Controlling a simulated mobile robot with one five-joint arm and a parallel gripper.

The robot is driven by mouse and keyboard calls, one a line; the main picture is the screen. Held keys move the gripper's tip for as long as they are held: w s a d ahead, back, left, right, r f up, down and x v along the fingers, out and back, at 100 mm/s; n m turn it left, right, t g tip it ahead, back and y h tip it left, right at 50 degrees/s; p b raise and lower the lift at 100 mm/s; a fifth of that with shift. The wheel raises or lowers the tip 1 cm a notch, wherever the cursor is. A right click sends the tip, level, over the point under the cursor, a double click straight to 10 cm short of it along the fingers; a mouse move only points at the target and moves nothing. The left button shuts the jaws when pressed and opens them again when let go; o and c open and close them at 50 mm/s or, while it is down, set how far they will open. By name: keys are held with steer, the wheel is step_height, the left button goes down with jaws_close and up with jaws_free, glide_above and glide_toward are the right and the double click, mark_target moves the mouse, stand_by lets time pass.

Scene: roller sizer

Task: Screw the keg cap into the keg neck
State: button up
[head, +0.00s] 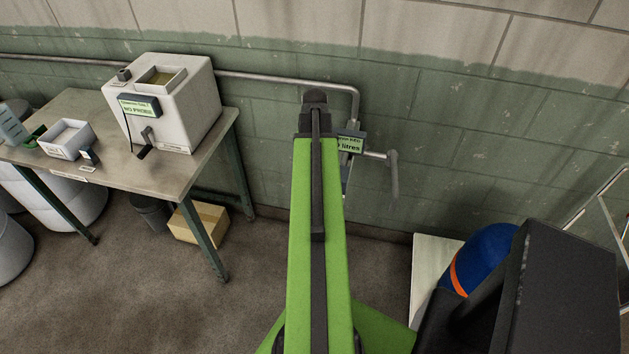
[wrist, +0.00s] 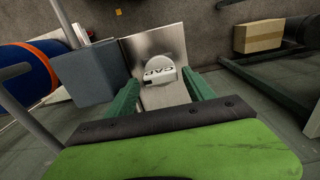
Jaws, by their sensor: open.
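The cap (wrist: 160,70), a pale grey round piece marked "CAP", sits on a shiny metal plate (wrist: 134,50) in the wrist view. My gripper (wrist: 163,80) is open, its two green fingers pointing at the plate with the cap between or just beyond their tips. I cannot tell whether they touch it. In the head view my arm hides the gripper and the cap. The keg appears to be the blue drum with an orange band (head: 485,258), at lower right, partly behind a black box; it also shows at the left of the wrist view (wrist: 22,72). Its neck is not visible.
A table (head: 190,172) at left holds a white machine with a crank (head: 185,110) and a small white tray (head: 66,140). A cardboard box (head: 198,222) is under it. A wall pipe with a lever (head: 393,175) is right of my arm. A grey box (wrist: 92,82) stands left of the plate.

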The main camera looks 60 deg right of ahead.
step_height(320, 180, down, 3)
steer(key=shift+r+b, duration=0.15)
steer(key=shift+b, duration=0.5)
steer(key=shift+r, duration=0.2)
steer(key=c, duration=1.1)
steer(key=shift+r+p, duration=0.1)
steer(key=shift+p, duration=0.2)
steer(key=shift+c, duration=0.2)
step_height(320, 180, up, 10)
steer(key=p, duration=0.9)
steer(key=shift+p, duration=0.4)
steer(key=shift+a, duration=0.1)
